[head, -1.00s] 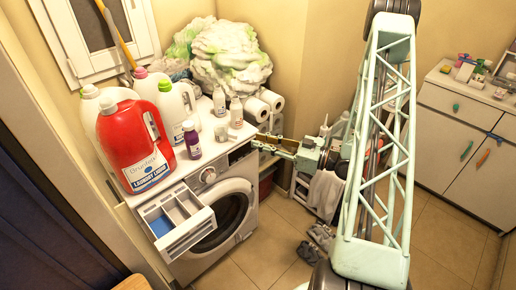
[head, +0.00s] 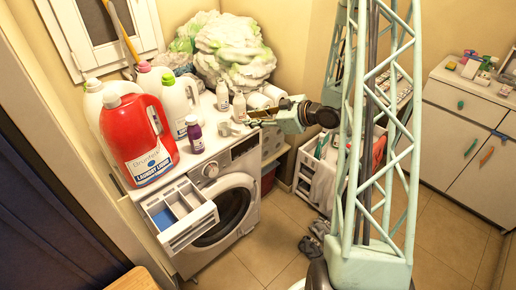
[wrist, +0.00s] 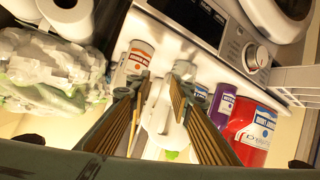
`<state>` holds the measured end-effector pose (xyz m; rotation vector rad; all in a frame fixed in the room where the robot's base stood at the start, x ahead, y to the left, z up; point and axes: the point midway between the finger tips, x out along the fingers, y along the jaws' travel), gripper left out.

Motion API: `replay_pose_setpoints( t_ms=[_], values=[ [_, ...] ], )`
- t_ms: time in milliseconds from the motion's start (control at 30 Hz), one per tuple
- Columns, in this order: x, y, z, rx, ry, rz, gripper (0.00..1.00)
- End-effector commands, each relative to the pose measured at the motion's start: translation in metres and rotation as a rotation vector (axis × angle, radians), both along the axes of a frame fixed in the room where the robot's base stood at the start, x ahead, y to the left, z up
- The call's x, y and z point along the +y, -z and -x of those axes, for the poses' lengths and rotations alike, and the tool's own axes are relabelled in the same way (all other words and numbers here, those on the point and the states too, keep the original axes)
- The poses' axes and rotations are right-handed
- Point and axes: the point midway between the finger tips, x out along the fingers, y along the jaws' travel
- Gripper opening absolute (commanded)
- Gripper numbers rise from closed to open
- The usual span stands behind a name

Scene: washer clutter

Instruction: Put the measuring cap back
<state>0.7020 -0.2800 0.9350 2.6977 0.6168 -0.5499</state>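A small whitish cup (head: 224,130), which looks like the measuring cap, stands on the washer top (head: 211,148) beside the purple bottle (head: 195,134). My gripper (head: 253,122) reaches in from the right over the washer's right edge, just right of the cup. In the wrist view my gripper (wrist: 162,80) has its fingers spread apart, with no clear contact. A red jug (head: 136,135) with a grey lid stands at the front left of the top.
Paper rolls (head: 270,93) and a wrapped bundle (head: 233,52) are behind. The detergent drawer (head: 180,213) is pulled out at the front.

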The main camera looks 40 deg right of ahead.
Motion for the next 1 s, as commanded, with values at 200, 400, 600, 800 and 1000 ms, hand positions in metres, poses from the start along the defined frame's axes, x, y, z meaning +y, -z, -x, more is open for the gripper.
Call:
replay_pose_setpoints(
  t_ms=[200, 400, 600, 800, 1000],
  values=[
    [0.0, -0.022, -0.011, 0.052, 0.036, 0.082, 0.2],
    [-0.001, -0.044, -0.016, 0.097, 0.079, 0.146, 0.2],
    [-0.001, -0.067, -0.017, 0.141, 0.126, 0.202, 0.2],
    [0.002, -0.093, -0.015, 0.181, 0.175, 0.249, 0.2],
    [0.006, -0.119, -0.008, 0.217, 0.229, 0.286, 0.2]
  ],
)
